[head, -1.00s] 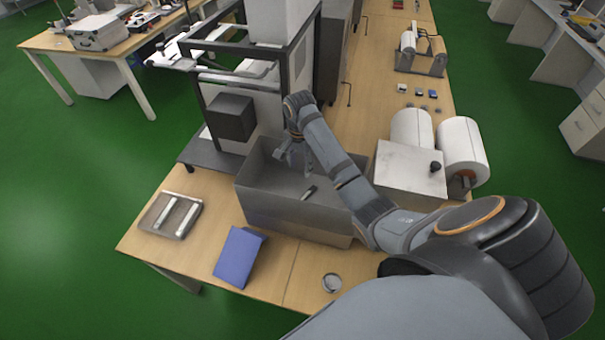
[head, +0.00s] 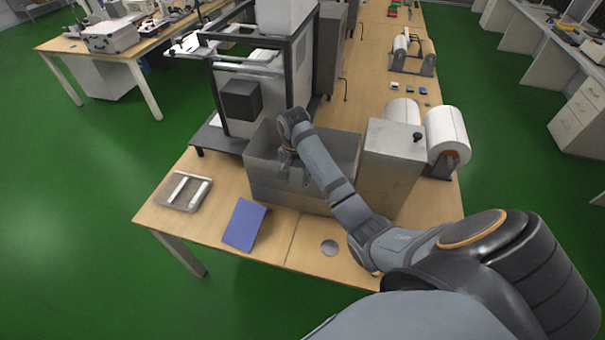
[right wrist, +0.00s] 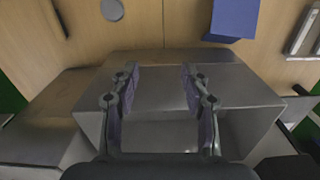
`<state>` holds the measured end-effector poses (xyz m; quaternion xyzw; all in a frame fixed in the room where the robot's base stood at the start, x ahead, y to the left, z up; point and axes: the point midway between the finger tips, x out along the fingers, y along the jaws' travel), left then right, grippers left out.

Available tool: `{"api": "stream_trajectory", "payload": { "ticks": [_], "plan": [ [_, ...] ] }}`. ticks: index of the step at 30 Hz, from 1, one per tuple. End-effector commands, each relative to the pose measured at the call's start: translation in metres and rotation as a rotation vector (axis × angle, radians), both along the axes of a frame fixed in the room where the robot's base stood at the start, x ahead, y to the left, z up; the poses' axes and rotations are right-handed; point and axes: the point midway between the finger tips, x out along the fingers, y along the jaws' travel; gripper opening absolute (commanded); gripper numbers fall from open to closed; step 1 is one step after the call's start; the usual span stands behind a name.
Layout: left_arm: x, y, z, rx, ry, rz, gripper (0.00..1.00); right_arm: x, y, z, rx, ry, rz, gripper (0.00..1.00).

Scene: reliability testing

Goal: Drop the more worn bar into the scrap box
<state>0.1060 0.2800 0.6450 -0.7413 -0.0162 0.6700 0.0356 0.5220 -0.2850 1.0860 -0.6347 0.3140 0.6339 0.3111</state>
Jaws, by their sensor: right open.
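The scrap box, a deep grey open-topped metal box (head: 270,184), stands on the wooden table. My right gripper (head: 296,178) points down over its opening, and in the right wrist view the two fingers (right wrist: 160,78) are spread apart with nothing between them. The part of the box floor seen there looks bare; my arm hides part of the inside in the head view. Two pale bars lie side by side on a shallow grey tray (head: 163,202) at the left table edge: a left bar (head: 178,188) and a right bar (head: 199,194). Their wear is too small to judge. My left gripper is out of view.
A blue block (head: 244,224) and a round grey disc (head: 330,247) lie in front of the box. A grey metal cabinet (head: 392,160) and white rolls (head: 447,135) stand at its right. A dark-framed machine (head: 245,95) stands behind it. Bare tabletop shows around the tray.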

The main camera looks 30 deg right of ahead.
Motion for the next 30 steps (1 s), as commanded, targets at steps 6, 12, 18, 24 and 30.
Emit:
{"api": "stream_trajectory", "payload": {
  "ticks": [6, 12, 18, 24, 30],
  "plan": [
    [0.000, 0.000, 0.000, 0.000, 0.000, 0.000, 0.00, -0.020, 0.030, -0.033, 0.004, 0.003, 0.248, 0.46],
    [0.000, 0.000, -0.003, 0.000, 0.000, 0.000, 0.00, -0.040, 0.058, -0.066, 0.007, 0.002, 0.492, 0.46],
    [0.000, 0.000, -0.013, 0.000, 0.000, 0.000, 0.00, -0.056, 0.079, -0.097, 0.006, 0.001, 0.692, 0.46],
    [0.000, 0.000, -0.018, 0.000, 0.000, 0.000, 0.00, -0.063, 0.088, -0.113, 0.002, 0.001, 0.788, 0.46],
    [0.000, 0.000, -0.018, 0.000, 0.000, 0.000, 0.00, -0.065, 0.090, -0.115, 0.002, 0.000, 0.809, 0.46]
  ]
}}
